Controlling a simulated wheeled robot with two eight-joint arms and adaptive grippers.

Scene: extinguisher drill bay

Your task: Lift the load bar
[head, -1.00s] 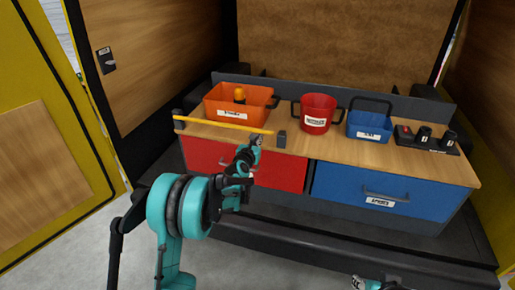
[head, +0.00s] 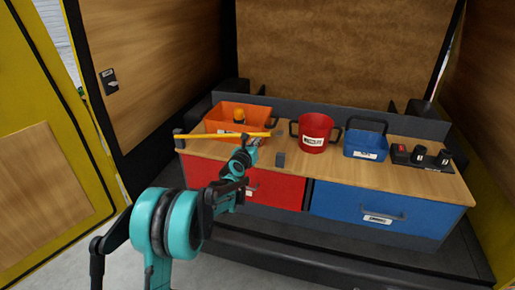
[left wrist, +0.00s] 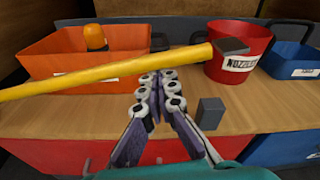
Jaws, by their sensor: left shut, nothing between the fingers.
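The yellow load bar (head: 222,136) slants over the front of the bench at its left. Its right end is above and apart from the grey support block (head: 280,158); its left end is near a dark post (head: 179,139). My left gripper (head: 254,145) is shut and empty, just under the bar's right part. In the left wrist view the bar (left wrist: 105,76) crosses just above the closed fingertips (left wrist: 157,80); whether they touch is unclear. The grey block (left wrist: 209,113) stands to the right of the fingers. My right gripper is out of view.
Behind the bar is an orange bin (head: 215,122) with an orange item. A red bucket (head: 315,124), a blue bin (head: 366,152) and a dark switch panel (head: 422,160) stand to the right. Red (head: 285,190) and blue (head: 340,200) drawer fronts are below.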

